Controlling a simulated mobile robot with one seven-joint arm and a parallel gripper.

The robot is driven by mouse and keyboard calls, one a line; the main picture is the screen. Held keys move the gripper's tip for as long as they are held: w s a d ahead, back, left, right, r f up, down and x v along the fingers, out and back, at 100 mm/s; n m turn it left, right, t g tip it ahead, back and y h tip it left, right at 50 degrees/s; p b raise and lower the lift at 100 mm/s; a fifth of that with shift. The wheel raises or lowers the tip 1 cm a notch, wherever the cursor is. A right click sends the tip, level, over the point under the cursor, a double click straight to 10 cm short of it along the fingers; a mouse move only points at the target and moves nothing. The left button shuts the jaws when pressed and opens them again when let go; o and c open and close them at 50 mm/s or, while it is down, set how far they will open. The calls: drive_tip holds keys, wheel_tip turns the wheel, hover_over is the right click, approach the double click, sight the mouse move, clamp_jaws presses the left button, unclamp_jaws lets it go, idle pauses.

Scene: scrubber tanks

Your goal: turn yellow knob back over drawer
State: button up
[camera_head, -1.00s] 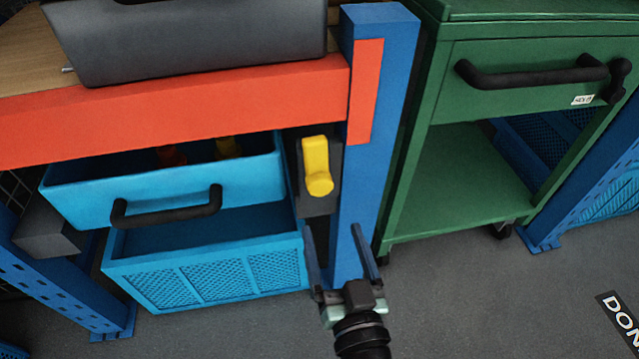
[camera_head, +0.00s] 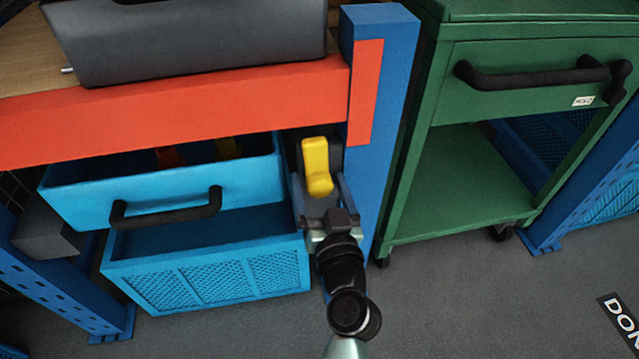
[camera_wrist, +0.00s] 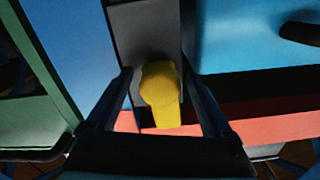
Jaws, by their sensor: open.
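The yellow knob (camera_head: 316,168) sits on a dark grey block (camera_head: 330,154) beside the blue post, right of the blue drawer (camera_head: 170,182). In the head view its long part stands nearly upright, with the rounded end at the bottom. My gripper (camera_head: 322,188) is open at the knob's lower end, with a finger to either side. In the wrist view the knob (camera_wrist: 160,92) shows between the two open fingers, with gaps on both sides. The drawer is pulled partly out and has a black handle (camera_head: 167,208).
A blue crate (camera_head: 205,270) is below the drawer. A green cart (camera_head: 470,180) stands to the right. The grey floor (camera_head: 480,300) in front is clear.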

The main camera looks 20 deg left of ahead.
clamp_jaws()
idle(0.3)
